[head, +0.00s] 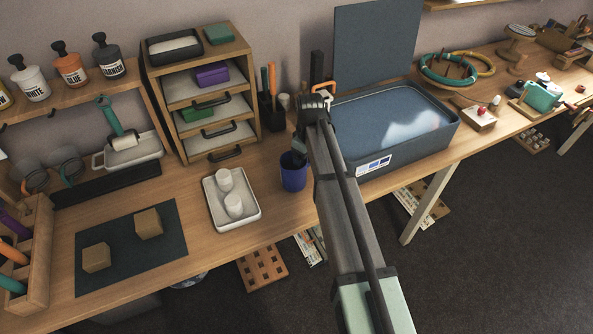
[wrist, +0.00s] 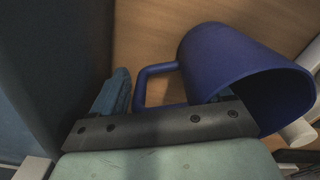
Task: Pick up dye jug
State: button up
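The dye jug appears to be the blue, handled vessel (head: 293,176) standing upright near the table's front edge, right of the white tray. In the wrist view the blue jug (wrist: 222,62) shows its handle at left and its open mouth at right. My gripper (head: 300,152) is down at the jug's upper side. In the wrist view my gripper (wrist: 168,95) has its fingers apart, with the handle in the gap between them. The right finger's tip is mostly hidden against the jug, so I cannot tell whether it touches.
A white tray (head: 216,217) with two white cups stands left of the jug. A large grey-blue basin (head: 436,138) is close on the right. A drawer unit (head: 243,60) and a dark tool holder (head: 265,112) stand behind. A dark mat (head: 120,265) holds two blocks.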

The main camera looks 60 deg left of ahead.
jog(key=c, duration=1.2)
jog(key=shift+c, duration=0.2)
jog(key=shift+r, duration=0.25)
